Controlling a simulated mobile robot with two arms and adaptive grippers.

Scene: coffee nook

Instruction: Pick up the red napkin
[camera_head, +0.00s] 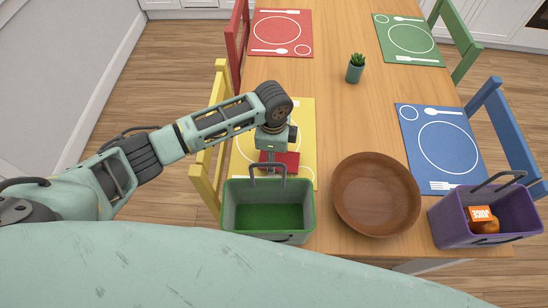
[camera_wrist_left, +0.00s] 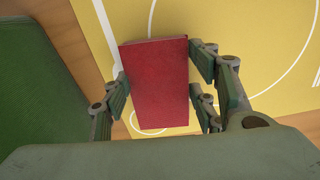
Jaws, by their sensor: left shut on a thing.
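The red napkin (camera_head: 291,157) is a folded red block over the yellow placemat (camera_head: 305,120), just behind the green basket. It also shows in the left wrist view (camera_wrist_left: 160,85), between the finger pads. My left gripper (camera_head: 273,158) points down and is shut on the napkin, with fingers on both of its sides. I cannot tell whether the napkin touches the placemat. The gripper and the basket handle hide part of it in the head view. My right gripper is not in view.
The green basket (camera_head: 268,238) with a raised handle stands in front. A wooden bowl (camera_head: 376,195) sits to its right. A purple basket (camera_head: 460,232) holds an orange and a juice box at the right. A small plant (camera_head: 355,70) stands farther back. The middle of the table is clear.

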